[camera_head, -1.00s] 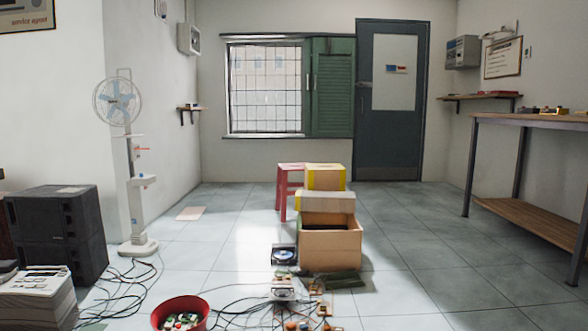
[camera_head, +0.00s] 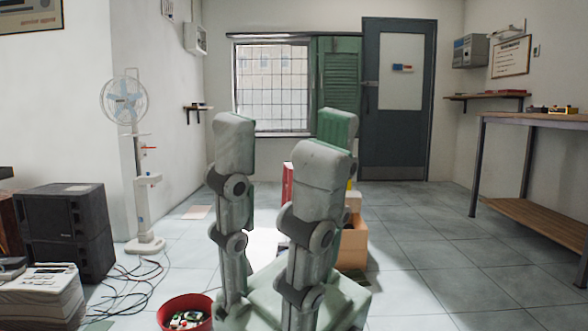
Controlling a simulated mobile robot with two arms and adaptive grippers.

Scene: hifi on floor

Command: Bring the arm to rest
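My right gripper (camera_head: 277,148) stands large in the middle of the head view, fingers pointing up. Its grey-green fingers are apart, one on the left and two on the right, with a clear gap between them. I see nothing held in it. Its pale green palm shows at the bottom of the picture. It hides most of the wooden box (camera_head: 353,246) and the things on the floor behind it. My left gripper is not in view.
A red bowl (camera_head: 186,301) with small parts lies on the floor at lower left. Black speakers (camera_head: 62,230) and a white fan (camera_head: 141,200) stand at left, with loose cables nearby. A workbench (camera_head: 535,118) stands at right. The floor before the door is clear.

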